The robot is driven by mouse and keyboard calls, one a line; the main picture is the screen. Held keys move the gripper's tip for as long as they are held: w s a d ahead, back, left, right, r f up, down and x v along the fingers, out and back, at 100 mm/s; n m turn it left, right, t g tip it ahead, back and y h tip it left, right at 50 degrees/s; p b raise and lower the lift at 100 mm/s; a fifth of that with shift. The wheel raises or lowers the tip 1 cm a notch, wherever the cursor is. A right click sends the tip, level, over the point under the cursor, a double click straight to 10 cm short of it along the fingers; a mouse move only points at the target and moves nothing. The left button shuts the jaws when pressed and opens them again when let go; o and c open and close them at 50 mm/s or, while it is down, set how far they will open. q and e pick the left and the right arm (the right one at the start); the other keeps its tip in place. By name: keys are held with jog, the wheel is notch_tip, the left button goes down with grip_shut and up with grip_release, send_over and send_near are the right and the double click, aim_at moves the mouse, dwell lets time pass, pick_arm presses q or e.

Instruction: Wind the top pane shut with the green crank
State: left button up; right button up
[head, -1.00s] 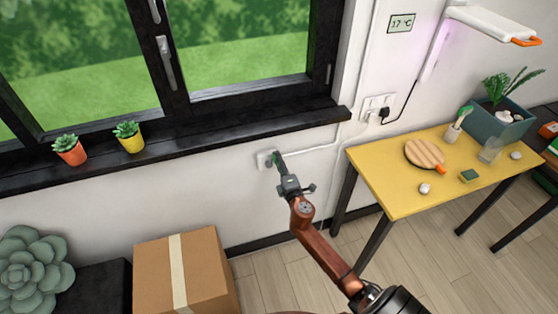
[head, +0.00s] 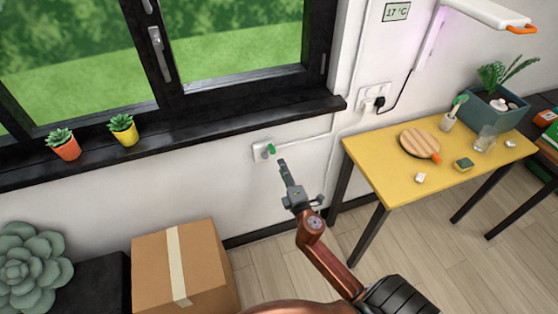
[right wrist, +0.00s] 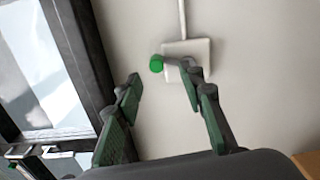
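The green crank knob (head: 271,148) sticks out from a white wall plate (head: 260,151) below the window sill. In the right wrist view the round green knob (right wrist: 156,64) shows at the left edge of the plate (right wrist: 187,55). My right gripper (head: 282,162) is just below and right of the knob in the head view, apart from it. In the right wrist view its two fingers (right wrist: 160,78) are spread with nothing between them, and the knob lies beyond the tips. The top pane is not clearly in view; lower parts of the dark-framed window (head: 240,88) show. My left gripper is not in view.
A dark sill (head: 215,122) with two potted succulents (head: 63,144) runs above the crank. A yellow table (head: 395,186) with small items stands to the right. A cardboard box (head: 205,262) sits on the floor at lower left. The wall around the plate is mostly clear.

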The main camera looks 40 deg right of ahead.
jog(key=shift+v, duration=1)
